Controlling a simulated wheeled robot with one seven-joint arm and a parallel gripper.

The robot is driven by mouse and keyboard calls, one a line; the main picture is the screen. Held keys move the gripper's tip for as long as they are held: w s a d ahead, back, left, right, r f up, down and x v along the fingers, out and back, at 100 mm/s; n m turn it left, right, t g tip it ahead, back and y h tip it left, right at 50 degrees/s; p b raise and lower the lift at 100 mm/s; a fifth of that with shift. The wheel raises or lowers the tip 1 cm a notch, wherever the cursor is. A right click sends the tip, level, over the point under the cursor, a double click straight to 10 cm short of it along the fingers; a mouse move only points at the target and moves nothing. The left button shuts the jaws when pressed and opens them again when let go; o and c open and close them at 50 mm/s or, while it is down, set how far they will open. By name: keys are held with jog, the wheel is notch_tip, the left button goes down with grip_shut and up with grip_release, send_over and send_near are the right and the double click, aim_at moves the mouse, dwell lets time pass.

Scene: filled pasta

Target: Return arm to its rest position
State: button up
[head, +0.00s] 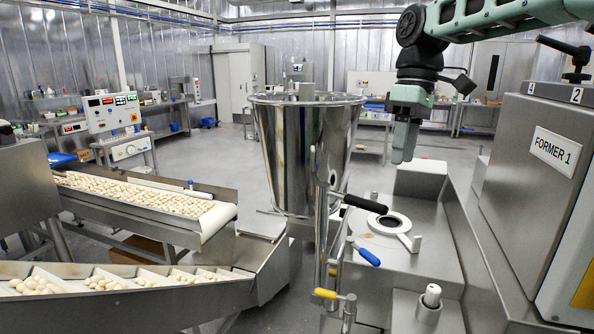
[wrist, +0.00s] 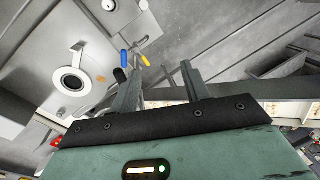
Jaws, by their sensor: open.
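My gripper (head: 404,142) hangs from my green and black arm at the upper right of the head view, fingers pointing down. It is above the steel machine top (head: 428,258) and right of the big steel hopper (head: 300,150). In the wrist view my gripper (wrist: 160,85) shows two grey fingers set wide apart with nothing between them. It touches nothing that I can see.
The grey FORMER 1 housing (head: 540,185) stands close on the right. Black, blue (head: 367,257) and yellow handles rise from the machine's front. A round white-rimmed opening (head: 389,223) lies below my gripper. Conveyors with pasta (head: 150,200) run at left.

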jog(key=s+a+f+b, duration=0.2)
jog(key=s+a+f, duration=0.2)
jog(key=s+f, duration=0.35)
jog(key=s+a+f+b, duration=0.2)
jog(key=s+a+f, duration=0.35)
jog(key=s, duration=0.25)
jog(key=s+d+f+m+t+b, duration=0.1)
jog(key=s+d+f+m+b, duration=0.1)
jog(key=s+f, duration=1.1)
jog(key=s+d+b, duration=0.1)
jog(key=s+d, duration=0.1)
jog(key=shift+s+d+t+h, duration=0.15)
jog(key=shift+s+t+h, duration=0.15)
jog(key=shift+h, duration=0.1)
jog(key=shift+c, duration=1.2)
